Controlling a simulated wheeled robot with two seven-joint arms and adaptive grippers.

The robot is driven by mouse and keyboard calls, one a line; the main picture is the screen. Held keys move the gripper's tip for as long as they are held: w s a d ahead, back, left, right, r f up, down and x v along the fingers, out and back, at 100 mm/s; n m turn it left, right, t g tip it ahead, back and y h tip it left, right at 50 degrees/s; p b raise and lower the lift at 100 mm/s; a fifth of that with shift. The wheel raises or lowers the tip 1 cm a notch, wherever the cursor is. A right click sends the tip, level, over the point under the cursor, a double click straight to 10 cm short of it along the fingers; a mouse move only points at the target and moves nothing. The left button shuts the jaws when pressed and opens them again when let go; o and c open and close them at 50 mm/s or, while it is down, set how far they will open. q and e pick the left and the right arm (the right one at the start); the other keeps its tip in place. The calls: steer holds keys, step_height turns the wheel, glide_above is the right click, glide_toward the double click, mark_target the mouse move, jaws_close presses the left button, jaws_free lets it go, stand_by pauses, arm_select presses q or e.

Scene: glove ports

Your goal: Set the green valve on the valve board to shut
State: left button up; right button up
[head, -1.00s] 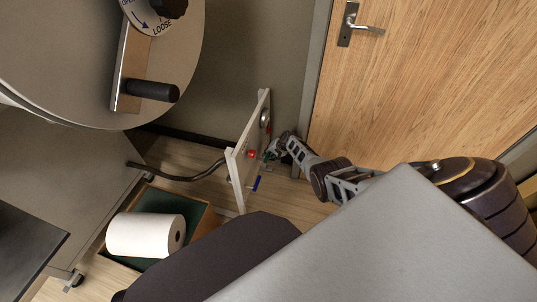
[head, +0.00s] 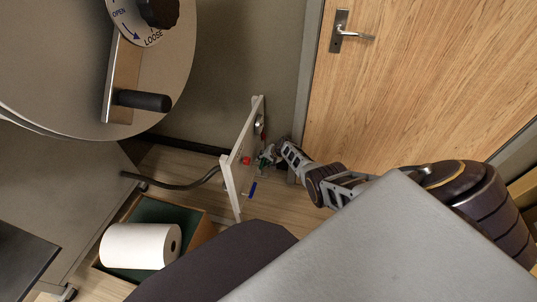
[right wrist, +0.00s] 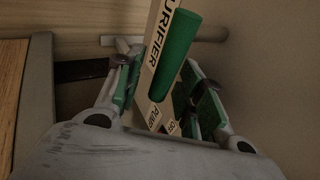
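The white valve board (head: 237,166) stands edge-on near the middle of the head view. The green valve's handle (right wrist: 178,52) shows large in the right wrist view, along a pale label strip reading "URIFIER"; in the head view the valve is small and mostly hidden by my gripper. My right gripper (head: 270,157) is at the board's right-hand face. In the right wrist view its two green-padded fingers (right wrist: 158,82) are spread, with the handle between them, nearer the right finger. I cannot tell whether they touch it. My left gripper is out of view.
A red knob (head: 245,160) and a blue handle (head: 252,189) are on the same board face. A dark hose (head: 180,184) runs left from the board. A box with a white paper roll (head: 138,246) stands lower left. A wooden door (head: 420,90) is behind my right arm.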

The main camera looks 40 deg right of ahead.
steer(key=shift+s+d+r, duration=0.15)
steer(key=shift+r, duration=0.1)
steer(key=shift+s+d+r, duration=0.1)
steer(key=shift+s+r, duration=0.05)
steer(key=shift+r, duration=0.1)
steer(key=v, duration=1)
steer(key=shift+s+r, duration=0.25)
steer(key=shift+s, duration=0.05)
stand_by(0.9)
stand_by(0.4)
